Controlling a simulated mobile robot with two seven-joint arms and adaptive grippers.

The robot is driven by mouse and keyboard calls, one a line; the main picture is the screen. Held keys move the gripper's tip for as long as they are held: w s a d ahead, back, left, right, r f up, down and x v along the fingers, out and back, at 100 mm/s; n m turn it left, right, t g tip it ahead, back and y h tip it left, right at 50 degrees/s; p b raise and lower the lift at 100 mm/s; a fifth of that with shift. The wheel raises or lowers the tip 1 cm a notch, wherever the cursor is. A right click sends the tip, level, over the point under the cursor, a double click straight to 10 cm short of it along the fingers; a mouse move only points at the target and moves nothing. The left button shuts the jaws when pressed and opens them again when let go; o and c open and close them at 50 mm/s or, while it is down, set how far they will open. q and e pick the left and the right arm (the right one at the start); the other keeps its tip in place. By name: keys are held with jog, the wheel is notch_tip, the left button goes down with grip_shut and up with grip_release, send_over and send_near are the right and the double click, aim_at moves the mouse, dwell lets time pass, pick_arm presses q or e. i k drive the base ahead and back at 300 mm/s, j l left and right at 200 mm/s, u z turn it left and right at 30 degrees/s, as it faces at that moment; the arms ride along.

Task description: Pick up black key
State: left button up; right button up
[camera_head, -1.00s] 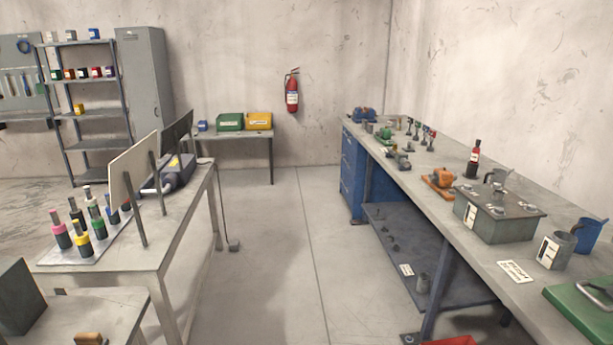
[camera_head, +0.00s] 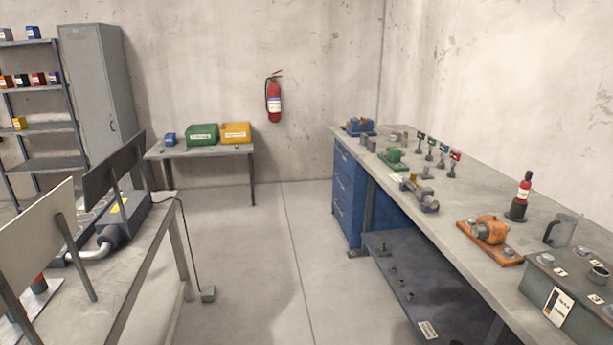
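Several small upright key-like pieces with dark stems stand in a row on the right workbench (camera_head: 478,212). The farthest one (camera_head: 421,141) has a dark top, and the nearest one (camera_head: 454,162) has a red top. The pieces are too small to tell for sure which is the black key. Neither of my grippers is in view.
The right workbench also holds a green device (camera_head: 393,158), a grey device (camera_head: 420,195), an orange device (camera_head: 490,230), a red-and-black bottle (camera_head: 520,198) and a grey box (camera_head: 566,292). A table (camera_head: 148,262) stands at left.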

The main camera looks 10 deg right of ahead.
aim_at(420, 135)
jog(key=i+z, duration=0.15)
jog(key=i, duration=0.65)
jog(key=i+j+z, duration=0.15)
jog(key=i, duration=0.65)
jog(key=i+z, duration=0.35)
jog(key=i+j+z, duration=0.25)
jog(key=i+z, duration=0.15)
jog(key=i+j+z, duration=0.35)
jog(key=i, duration=0.2)
